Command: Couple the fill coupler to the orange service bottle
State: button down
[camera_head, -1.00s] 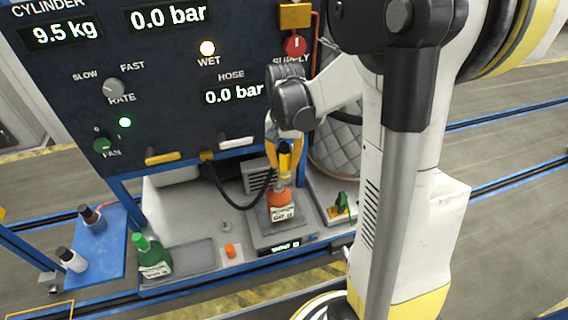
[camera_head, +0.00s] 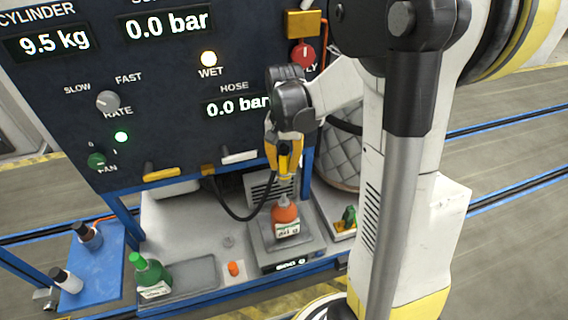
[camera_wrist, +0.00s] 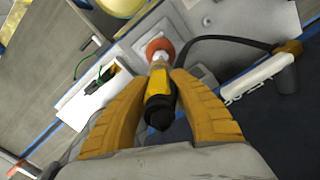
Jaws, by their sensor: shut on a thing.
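The orange service bottle (camera_head: 286,216) stands upright on the scale (camera_head: 263,244) below the panel; its pale neck shows in the head view. My gripper (camera_head: 284,160) is above it, shut on the yellow and black fill coupler (camera_wrist: 158,84). The coupler points down at the bottle's top. In the head view a small gap seems to show between coupler and neck. In the wrist view the coupler lines up with the orange bottle (camera_wrist: 160,47), and I cannot tell whether they touch. A black hose (camera_head: 232,212) loops from the panel towards the coupler.
A green bottle (camera_head: 150,274) stands at the tray (camera_head: 190,274) on the left. A small orange cap (camera_head: 233,269) lies in front. Two more bottles stand on the blue side shelf (camera_head: 97,262). A quilted cylinder (camera_head: 340,155) and a green fitting (camera_head: 349,216) are at right.

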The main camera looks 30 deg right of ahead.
aim_at(284, 171)
notch_tip(284, 171, down, 3)
jog(key=shift+w+f+b, duration=0.1)
jog(key=shift+w+b, duration=0.05)
jog(key=shift+b, duration=0.95)
jog(key=shift+f+b, duration=0.85)
jog(key=shift+f, duration=0.15)
jog(key=shift+f+b, duration=2.65)
jog(key=c, duration=1.2)
grip_release()
jog(key=shift+r, duration=0.1)
notch_tip(284, 171, up, 12)
jog(key=shift+d, duration=0.1)
